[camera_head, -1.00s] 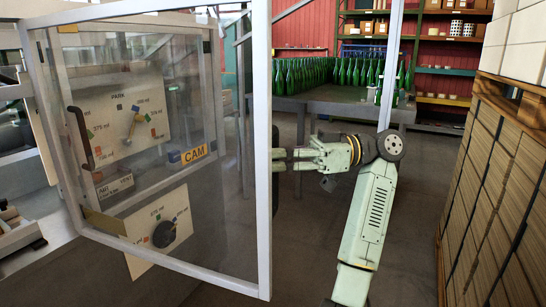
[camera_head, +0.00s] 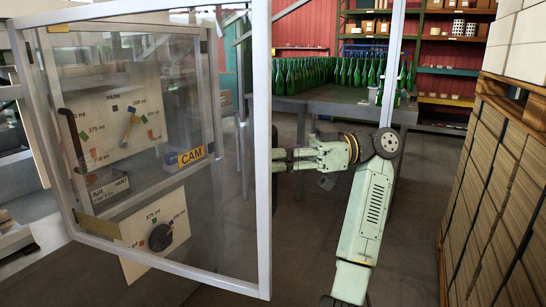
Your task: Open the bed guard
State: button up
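A clear guard panel in a pale metal frame (camera_head: 263,235) fills the left half of the head view. It stands at an angle in front of the machine. A dark upright bar, which looks like a handle (camera_head: 275,138), shows beside the frame's right post. My gripper (camera_head: 284,160) points left, with its fingertips at this post and bar. The post and bar partly hide the tips. I cannot tell whether the fingers touch or close around the bar. Another dark handle (camera_head: 72,140) shows at the left of the clear panel.
Behind the panel are dial boards (camera_head: 148,98), a lower dial (camera_head: 161,237) and a yellow CAM label (camera_head: 191,157). Green bottles (camera_head: 345,72) crowd a table behind my arm. Stacked cartons (camera_head: 500,190) stand at the right. Some floor shows between the panel and the cartons.

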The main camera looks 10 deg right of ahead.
jog(key=o, duration=0.3)
jog(key=d, duration=0.7)
jog(key=shift+w+d, duration=0.25)
jog(key=shift+w, duration=0.1)
dwell(0.3)
